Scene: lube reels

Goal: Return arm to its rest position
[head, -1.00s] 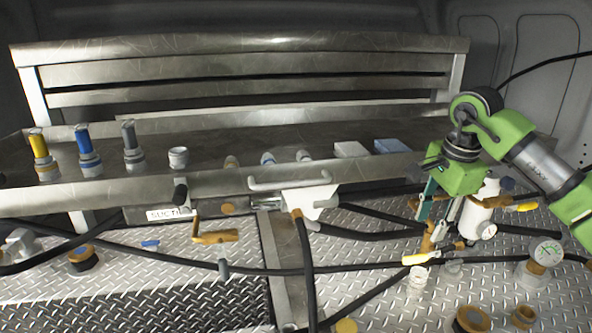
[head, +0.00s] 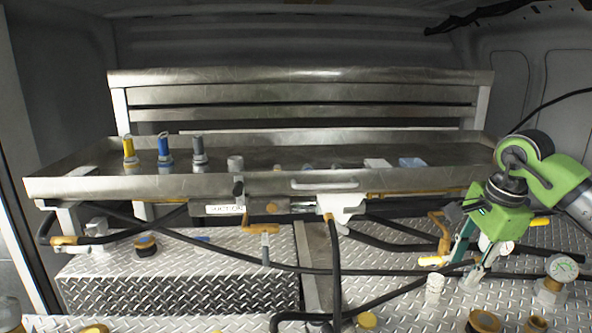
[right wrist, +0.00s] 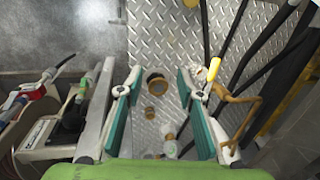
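My right gripper (head: 468,268) is at the right of the head view. Its green body has teal-padded fingers pointing down in front of the brass pipe and the yellow-handled valve (head: 434,260). In the right wrist view my right gripper (right wrist: 160,78) has its fingers wide apart with nothing held between them. The yellow valve handle (right wrist: 214,68) and brass pipe (right wrist: 240,98) are just outside the right finger there. Below the gap lies diamond plate with a dark ring fitting (right wrist: 157,83). My left gripper is not in view.
A long metal tray (head: 120,187) with yellow, blue and grey nozzles spans the back. Black hoses (head: 335,270) cross the diamond-plate deck (head: 180,275). Space above the tray is clear.

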